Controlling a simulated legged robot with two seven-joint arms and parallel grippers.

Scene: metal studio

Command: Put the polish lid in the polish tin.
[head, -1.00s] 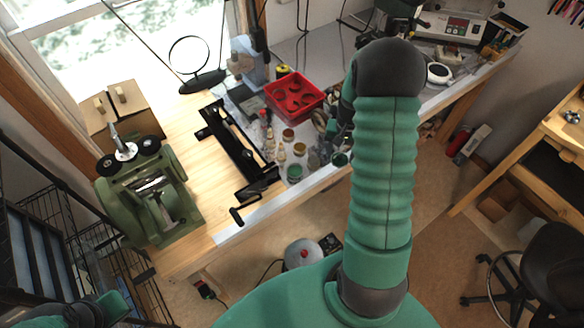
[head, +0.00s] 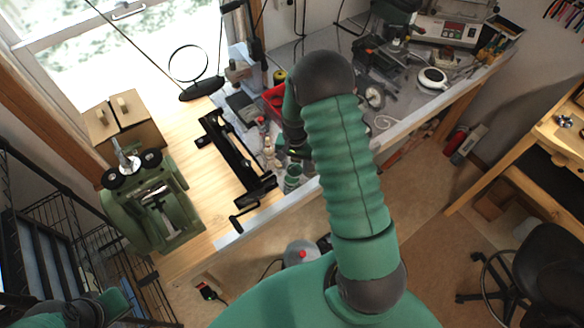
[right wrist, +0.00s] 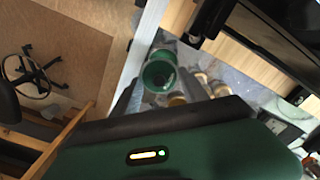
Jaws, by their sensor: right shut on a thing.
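My right gripper (head: 296,158) is over the front edge of the bench, largely hidden by my own arm in the head view. In the right wrist view its two fingers (right wrist: 162,84) stand on either side of a round green piece (right wrist: 158,76), which I take to be the polish lid. The gripper is shut on it. A small jar-like tin with a green rim (head: 292,184) is right below the gripper in the head view, and I take it to be the polish tin. I cannot tell whether lid and tin touch.
Several small bottles (head: 269,152) stand just left of the tin. A black metal frame with a crank (head: 232,150) lies further left, beside a green machine (head: 152,205). A red tray (head: 273,96) is partly hidden behind my arm. The bench's front edge is close.

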